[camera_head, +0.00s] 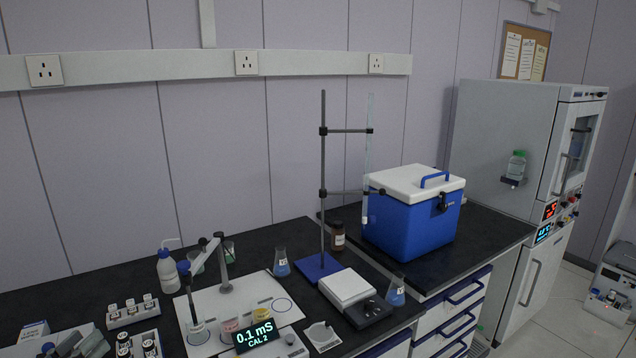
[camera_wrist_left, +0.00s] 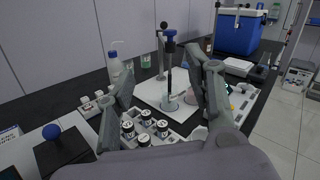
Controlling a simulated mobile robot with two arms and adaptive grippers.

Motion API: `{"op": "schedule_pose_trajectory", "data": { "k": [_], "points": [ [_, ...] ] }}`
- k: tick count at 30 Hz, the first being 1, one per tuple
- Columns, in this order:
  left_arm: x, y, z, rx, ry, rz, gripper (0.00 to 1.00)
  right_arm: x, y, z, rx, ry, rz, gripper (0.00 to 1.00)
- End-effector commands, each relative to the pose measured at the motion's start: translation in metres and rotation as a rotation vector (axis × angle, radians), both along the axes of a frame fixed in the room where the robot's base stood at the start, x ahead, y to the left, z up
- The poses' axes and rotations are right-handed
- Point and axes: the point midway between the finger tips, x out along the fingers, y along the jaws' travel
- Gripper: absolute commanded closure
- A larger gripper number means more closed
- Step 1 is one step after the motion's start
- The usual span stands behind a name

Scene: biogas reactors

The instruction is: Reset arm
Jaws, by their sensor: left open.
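My left gripper (camera_head: 68,343) shows at the bottom left corner of the head view, its fingers over the bench. In the left wrist view, the left gripper (camera_wrist_left: 164,78) has its two fingers spread wide apart with nothing between them. Small dark vials with white labels (camera_wrist_left: 145,128) stand in a rack below and beyond the fingers; the vials also show in the head view (camera_head: 137,345). My right gripper is in neither view.
A probe on a jointed stand (camera_head: 190,290) dips into a beaker on a white board. A meter (camera_head: 256,336) reads 0.1 mS. A wash bottle (camera_head: 168,271), clamp stand (camera_head: 323,180), balance (camera_head: 352,290) and blue cooler (camera_head: 412,215) stand on the bench. A tall cabinet (camera_head: 505,130) is at right.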

Motion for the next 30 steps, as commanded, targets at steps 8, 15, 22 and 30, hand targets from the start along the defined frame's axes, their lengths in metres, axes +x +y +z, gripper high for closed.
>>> {"op": "schedule_pose_trajectory", "data": {
  "k": [8, 15, 22, 30],
  "points": [
    [-0.004, 0.001, -0.011, -0.374, 0.022, 0.147, 0.52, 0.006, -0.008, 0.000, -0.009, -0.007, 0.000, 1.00],
    [-0.024, 0.001, -0.051, -0.945, 0.092, 0.384, 0.52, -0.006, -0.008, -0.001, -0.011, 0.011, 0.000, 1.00],
    [-0.077, -0.036, -0.139, -1.660, 0.255, 0.767, 0.52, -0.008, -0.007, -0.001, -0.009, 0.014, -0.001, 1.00],
    [-0.158, -0.126, -0.209, -2.181, 0.479, 1.246, 0.52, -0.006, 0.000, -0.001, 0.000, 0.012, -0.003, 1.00]
  ]
}}
